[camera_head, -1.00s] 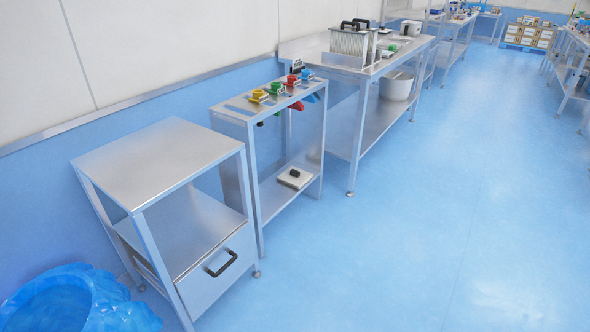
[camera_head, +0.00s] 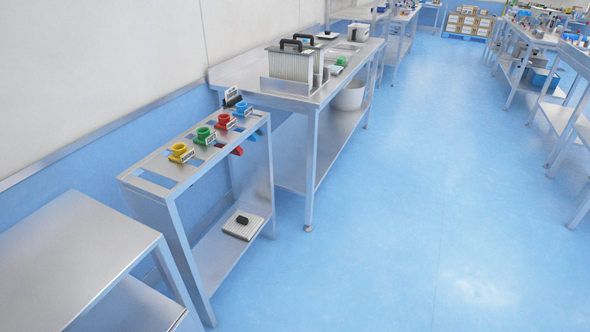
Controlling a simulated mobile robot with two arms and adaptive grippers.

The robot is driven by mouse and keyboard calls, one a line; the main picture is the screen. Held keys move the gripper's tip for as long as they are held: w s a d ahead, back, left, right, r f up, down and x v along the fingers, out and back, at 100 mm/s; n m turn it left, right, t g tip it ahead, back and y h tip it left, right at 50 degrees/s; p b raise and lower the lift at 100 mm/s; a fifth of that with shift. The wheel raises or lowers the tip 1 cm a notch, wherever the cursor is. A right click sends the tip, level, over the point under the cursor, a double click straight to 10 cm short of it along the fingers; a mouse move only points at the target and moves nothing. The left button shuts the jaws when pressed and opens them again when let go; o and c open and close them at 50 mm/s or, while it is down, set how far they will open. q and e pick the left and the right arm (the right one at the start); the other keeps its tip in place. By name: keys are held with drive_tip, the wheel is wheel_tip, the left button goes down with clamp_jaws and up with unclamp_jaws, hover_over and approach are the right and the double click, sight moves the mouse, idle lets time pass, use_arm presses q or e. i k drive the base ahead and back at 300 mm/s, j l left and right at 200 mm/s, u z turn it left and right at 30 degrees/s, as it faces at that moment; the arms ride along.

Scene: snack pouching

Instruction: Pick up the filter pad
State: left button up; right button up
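A flat, pale square pad with a black handle (camera_head: 240,230) lies on the lower shelf of the narrow steel stand. It looks like the filter pad, but no label can be read. A rack of upright pale plates with black handles (camera_head: 290,66) stands on the long steel table. Another flat white piece with a dark top (camera_head: 327,35) lies farther back on that table. Neither of my grippers is in view.
The narrow steel stand (camera_head: 150,184) carries yellow, green, red and blue fittings on top. The long steel table (camera_head: 240,76) has a white bucket (camera_head: 349,96) below. The blue floor (camera_head: 400,220) to the right is clear.

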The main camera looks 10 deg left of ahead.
sight(242, 224)
drive_tip(key=i+l+z, duration=0.1)
drive_tip(key=i, duration=0.75)
drive_tip(key=i+l+z, duration=0.15)
drive_tip(key=i, duration=0.75)
